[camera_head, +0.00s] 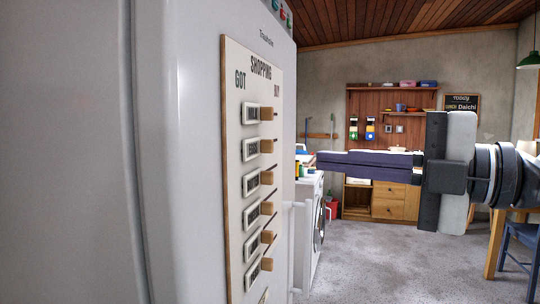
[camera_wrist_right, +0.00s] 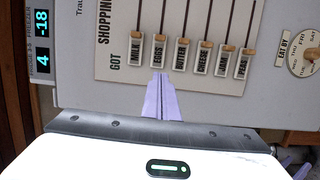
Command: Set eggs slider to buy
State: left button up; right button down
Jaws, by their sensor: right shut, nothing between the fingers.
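The cream shopping board (camera_head: 237,70) is on the fridge front, with GOT at its left and BUY at its right. The eggs slider knob (camera_head: 268,146), a small wooden block, is second from the top, close beside its label at the GOT end. In the right wrist view the eggs knob (camera_wrist_right: 159,37) sits at the label end of its slot. My right gripper (camera_head: 319,161) is shut and empty, its dark fingers pointing left toward the board but apart from it. In the wrist view its lilac fingertips (camera_wrist_right: 160,76) line up with the eggs label. My left gripper is out of view.
The milk knob (camera_wrist_right: 137,35) and butter knob (camera_wrist_right: 183,41) flank the eggs knob closely. Several knobs all sit near their labels. An EAT BY dial (camera_wrist_right: 306,58) and a fridge display (camera_wrist_right: 41,45) are beside the board. A fridge handle (camera_head: 300,245) stands out right of the board.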

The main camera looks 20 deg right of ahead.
aim_at(258, 148)
jog(key=shift+s+a+r, duration=0.1)
jog(key=shift+s+r, duration=0.1)
jog(key=shift+r, duration=0.05)
jog(key=p+x, duration=0.4)
jog(key=x, duration=0.6)
jog(key=shift+r, duration=0.15)
jog(key=shift+w+d, duration=0.35)
jog(key=shift+w, duration=0.2)
jog(key=shift+w+d, duration=0.35)
jog(key=shift+w, duration=0.25)
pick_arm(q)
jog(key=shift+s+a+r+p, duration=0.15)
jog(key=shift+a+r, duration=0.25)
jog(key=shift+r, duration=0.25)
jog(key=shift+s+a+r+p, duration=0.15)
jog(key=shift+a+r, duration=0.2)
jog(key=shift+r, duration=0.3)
pick_arm(e)
jog(key=shift+w+d, duration=0.45)
jog(key=shift+w, duration=0.15)
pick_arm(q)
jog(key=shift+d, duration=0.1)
